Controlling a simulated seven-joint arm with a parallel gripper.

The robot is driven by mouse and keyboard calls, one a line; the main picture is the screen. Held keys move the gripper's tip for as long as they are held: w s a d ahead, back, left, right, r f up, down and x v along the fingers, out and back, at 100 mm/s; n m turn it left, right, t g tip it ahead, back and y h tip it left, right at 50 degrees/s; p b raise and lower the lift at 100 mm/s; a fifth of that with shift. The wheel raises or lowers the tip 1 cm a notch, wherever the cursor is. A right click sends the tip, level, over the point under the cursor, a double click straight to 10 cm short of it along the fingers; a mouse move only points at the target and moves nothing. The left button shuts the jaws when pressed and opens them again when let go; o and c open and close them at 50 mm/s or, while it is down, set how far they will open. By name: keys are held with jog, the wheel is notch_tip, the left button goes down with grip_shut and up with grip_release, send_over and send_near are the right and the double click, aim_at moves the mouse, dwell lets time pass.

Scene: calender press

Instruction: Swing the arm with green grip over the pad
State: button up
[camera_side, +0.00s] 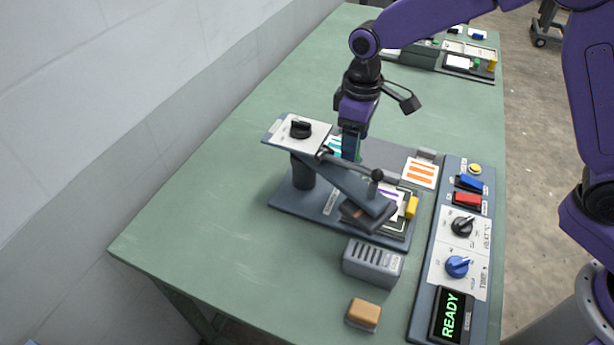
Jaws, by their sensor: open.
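The press has a blue-grey swing arm (345,180) running from its post (302,172) toward the lower right. The arm's dark plate (368,216) hangs over the left part of the pad (398,228), where a purple-striped card (391,196) partly shows. A grey bar with a black ball knob (376,175) crosses above the arm. My gripper (351,156) is open and points down just behind the arm. Teal shows at its fingers; I cannot tell whether this is the green grip or a teal-striped card (334,146) behind. Whether the fingers touch anything is hidden.
An orange-striped card (421,172) lies to the right. A control panel (423,307) with buttons, dials and a READY display (450,315) stands at the right edge. A grey slotted box (373,263) and a tan block (363,314) sit in front. The green table (200,220) is clear at left.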

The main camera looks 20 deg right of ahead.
jog(key=shift+w+d, duration=0.25)
jog(key=shift+w, duration=0.25)
jog(key=shift+w+d, duration=0.2)
jog(key=shift+w, duration=0.35)
jog(key=shift+w+d, duration=0.15)
jog(key=shift+w, duration=0.45)
jog(key=shift+s+a, duration=0.2)
jog(key=shift+a, duration=0.05)
notch_tip(320, 180, up, 8)
jog(key=shift+f, duration=0.2)
dwell(0.6)
dwell(0.4)
